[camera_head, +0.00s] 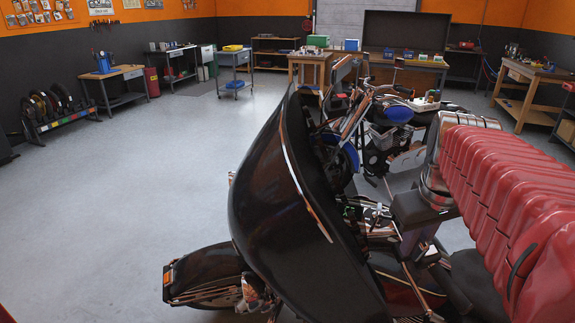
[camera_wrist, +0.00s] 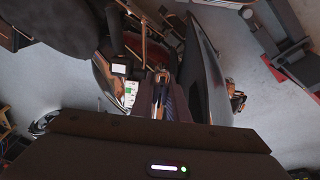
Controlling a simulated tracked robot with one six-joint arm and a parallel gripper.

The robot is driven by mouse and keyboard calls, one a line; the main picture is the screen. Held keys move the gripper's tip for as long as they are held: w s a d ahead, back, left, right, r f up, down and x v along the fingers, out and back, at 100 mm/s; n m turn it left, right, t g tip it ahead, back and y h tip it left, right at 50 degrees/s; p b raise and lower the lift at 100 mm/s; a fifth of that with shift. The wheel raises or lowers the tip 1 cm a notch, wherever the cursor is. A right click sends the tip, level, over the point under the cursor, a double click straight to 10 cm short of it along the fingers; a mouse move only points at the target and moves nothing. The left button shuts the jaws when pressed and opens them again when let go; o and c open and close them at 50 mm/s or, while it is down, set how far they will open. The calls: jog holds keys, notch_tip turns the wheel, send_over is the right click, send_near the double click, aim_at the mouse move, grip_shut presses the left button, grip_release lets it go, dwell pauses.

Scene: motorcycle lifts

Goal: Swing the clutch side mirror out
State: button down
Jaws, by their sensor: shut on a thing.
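The motorcycle's large black fairing (camera_head: 290,210) fills the middle of the head view. In the wrist view it is a dark curved panel (camera_wrist: 203,70) just right of my fingers. My gripper (camera_head: 410,245) points down behind the fairing, on the handlebar side. In the wrist view my gripper (camera_wrist: 166,92) is shut around a narrow chrome piece (camera_wrist: 162,75). The piece appears to be part of the clutch side mirror. Most of it is hidden between the fingers, and the mirror's angle cannot be told.
A small screen and green-marked label (camera_wrist: 130,92) sit close left of my fingers. The front wheel (camera_head: 205,275) is below the fairing. Another motorcycle (camera_head: 375,125) stands behind. Benches (camera_head: 120,75) line the walls. Floor on the left (camera_head: 120,190) is clear.

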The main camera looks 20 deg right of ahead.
jog(key=shift+a, duration=0.1)
jog(key=c, duration=1.7)
grip_release()
jog(key=v, duration=1.3)
jog(key=shift+s+r, duration=0.1)
jog(key=shift+r, duration=0.25)
jog(key=a+f+t, duration=0.1)
jog(key=a+f, duration=0.5)
jog(key=a+f+t+y, duration=0.1)
jog(key=a+f, duration=1.1)
jog(key=f, duration=0.1)
jog(key=shift+s+a+n+t+y, duration=0.15)
jog(key=shift+s+n+t+y, duration=0.15)
jog(key=shift+s+t, duration=0.1)
